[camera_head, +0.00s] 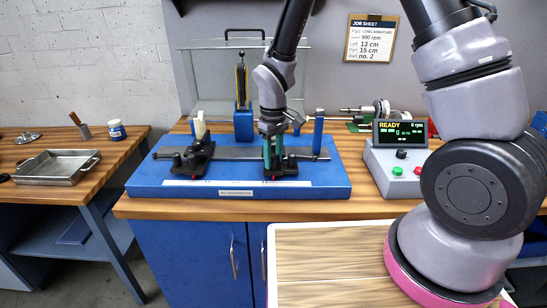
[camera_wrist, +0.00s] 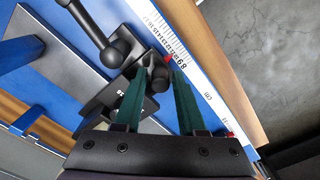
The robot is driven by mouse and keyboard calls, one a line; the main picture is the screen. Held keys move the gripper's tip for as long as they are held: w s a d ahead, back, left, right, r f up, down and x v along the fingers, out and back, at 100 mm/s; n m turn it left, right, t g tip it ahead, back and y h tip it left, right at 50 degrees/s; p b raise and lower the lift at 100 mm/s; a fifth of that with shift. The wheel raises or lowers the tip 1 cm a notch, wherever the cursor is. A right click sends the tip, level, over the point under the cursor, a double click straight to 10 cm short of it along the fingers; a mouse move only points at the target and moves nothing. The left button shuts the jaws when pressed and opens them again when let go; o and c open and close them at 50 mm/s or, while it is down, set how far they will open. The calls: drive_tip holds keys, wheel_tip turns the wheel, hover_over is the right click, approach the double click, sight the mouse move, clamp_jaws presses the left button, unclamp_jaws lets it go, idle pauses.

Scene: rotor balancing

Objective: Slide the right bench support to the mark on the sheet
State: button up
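The right bench support (camera_head: 288,169), black, stands on the blue bench plate near its front scale. My gripper (camera_head: 272,150) is down at this support, pointing downward. In the wrist view, the two teal fingers of my gripper (camera_wrist: 158,72) stand apart on either side of a black knob (camera_wrist: 160,78) of the support. I cannot tell whether both fingers touch it. A red pointer (camera_wrist: 168,57) lies by the white scale (camera_wrist: 180,50). The job sheet (camera_head: 370,40) on the wall reads left 13 cm, right 15 cm, shaft no. 2.
The left bench support (camera_head: 190,160) stands on the blue bench plate (camera_head: 140,188). Blue posts (camera_head: 318,132) rise behind the supports. A control box (camera_head: 395,165) showing READY stands to the right. A metal tray (camera_head: 55,168) is on the left table.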

clamp_jaws()
idle(1.4)
